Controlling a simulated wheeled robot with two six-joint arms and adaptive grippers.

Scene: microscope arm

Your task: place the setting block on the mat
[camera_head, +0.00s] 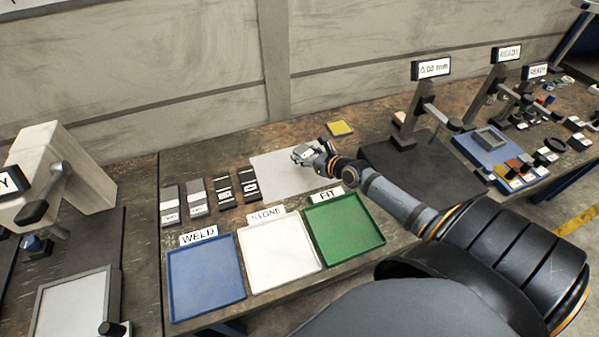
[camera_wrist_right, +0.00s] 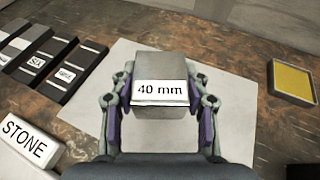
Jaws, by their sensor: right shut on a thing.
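The setting block (camera_wrist_right: 160,82) is a grey metal block with a white "40 mm" label, seen in the right wrist view. My right gripper (camera_wrist_right: 160,105) is shut on it, one finger on each side. The mat (camera_wrist_right: 235,130) is a pale grey sheet beneath the block and gripper; it also shows in the head view (camera_head: 272,172). The block is over the mat; I cannot tell whether it touches it. In the head view my right gripper (camera_head: 305,153) is small and partly hides the block. My left gripper is not in view.
Blue (camera_head: 206,280), white (camera_head: 278,252) and green (camera_head: 343,228) trays stand in front of the mat. Several dark and grey blocks (camera_head: 222,191) lie to its left. A yellow pad (camera_head: 340,128) lies behind right. A gauge stand (camera_head: 425,110) is to the right.

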